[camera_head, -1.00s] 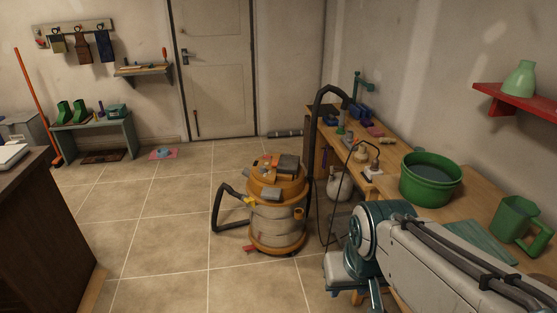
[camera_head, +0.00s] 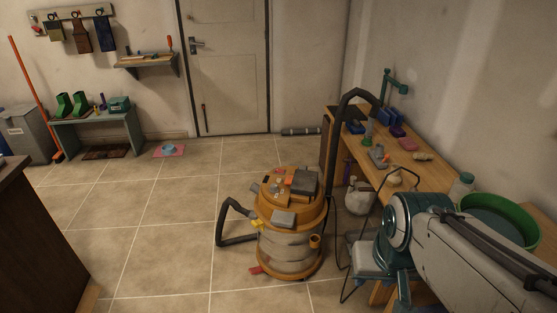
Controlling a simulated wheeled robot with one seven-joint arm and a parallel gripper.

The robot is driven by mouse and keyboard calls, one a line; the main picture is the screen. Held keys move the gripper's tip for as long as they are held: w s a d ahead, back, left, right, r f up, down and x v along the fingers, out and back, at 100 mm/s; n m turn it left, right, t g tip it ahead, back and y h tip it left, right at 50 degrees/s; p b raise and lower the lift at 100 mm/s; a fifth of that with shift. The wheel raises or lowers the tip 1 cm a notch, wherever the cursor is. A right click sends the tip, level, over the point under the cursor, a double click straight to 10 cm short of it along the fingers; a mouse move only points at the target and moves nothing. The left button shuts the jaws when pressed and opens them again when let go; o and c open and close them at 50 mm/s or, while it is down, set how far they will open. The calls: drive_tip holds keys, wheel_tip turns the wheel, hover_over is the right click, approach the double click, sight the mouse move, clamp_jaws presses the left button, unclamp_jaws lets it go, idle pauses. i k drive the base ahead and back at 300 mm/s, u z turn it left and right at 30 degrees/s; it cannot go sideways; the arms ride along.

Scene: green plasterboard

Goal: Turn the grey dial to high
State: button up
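An orange and grey shop vacuum (camera_head: 290,240) stands on the tiled floor near the middle of the view. Its orange lid (camera_head: 272,200) carries a dark grey block (camera_head: 304,182), small red and orange parts and a lighter grey block (camera_head: 284,219) at the front edge. These parts are too small for me to tell which one is the grey dial or how it is set. My arm (camera_head: 465,250) fills the lower right, to the right of the vacuum and apart from it. My gripper cannot be made out in this view.
A black hose (camera_head: 344,115) rises behind the vacuum, and another hose end (camera_head: 238,240) lies at its left. A wooden workbench (camera_head: 345,137) with tools and a green tub (camera_head: 515,210) runs along the right. A dark cabinet (camera_head: 35,240) is at left. Open floor (camera_head: 165,235) lies between.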

sight(274, 189)
drive_tip(key=i, duration=1.85)
drive_tip(key=u, duration=0.95)
